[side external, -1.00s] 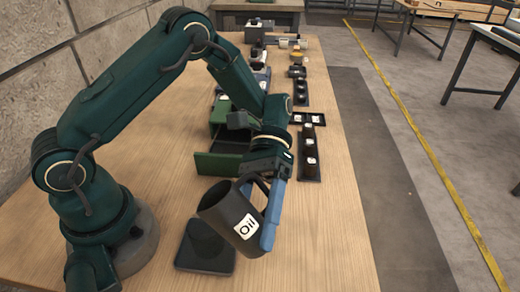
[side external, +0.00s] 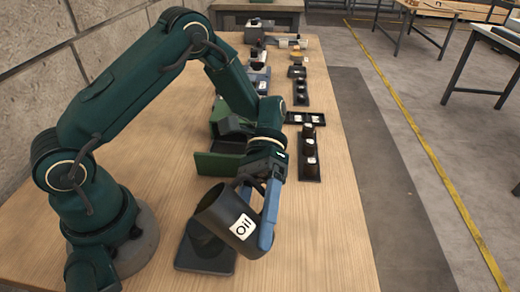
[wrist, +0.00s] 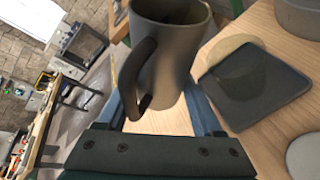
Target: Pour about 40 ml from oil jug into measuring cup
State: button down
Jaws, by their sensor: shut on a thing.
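The dark grey oil jug (side external: 232,216), with a white "Oil" label, is held tilted in my gripper (side external: 266,232), its mouth toward the upper left. In the wrist view the jug (wrist: 174,62) is between my blue fingers, its handle toward the camera. My gripper is shut on it. A dark square pad (side external: 207,263) lies on the table below and left of the jug. A faint, see-through rounded shape (wrist: 232,55) shows at the pad in the wrist view; it may be the measuring cup, but I cannot tell surely. No stream of oil is visible.
A dark green open box (side external: 218,163) stands behind the jug. Dark racks with small labelled items (side external: 309,160) line the table's right side. More containers stand at the far end. The wooden table is clear at the front right.

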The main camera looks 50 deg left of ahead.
jog(key=shift+f, duration=0.25)
jog(key=shift+w+d+r+m+h, duration=0.2)
jog(key=shift+r+m+h, duration=0.1)
jog(key=shift+m+h, duration=0.3)
dwell(1.1)
jog(key=shift+d+f+m, duration=0.1)
jog(key=shift+f+m, duration=0.05)
jog(key=shift+m, duration=0.45)
dwell(0.4)
jog(key=shift+s+a+f+n+y, duration=0.1)
jog(key=shift+a+n+y, duration=0.15)
jog(key=shift+n, duration=0.65)
jog(key=shift+r+n+y, duration=0.2)
jog(key=shift+n+y, duration=0.1)
jog(key=shift+y, duration=0.05)
jog(key=shift+s+r, duration=0.1)
jog(key=shift+r, duration=0.1)
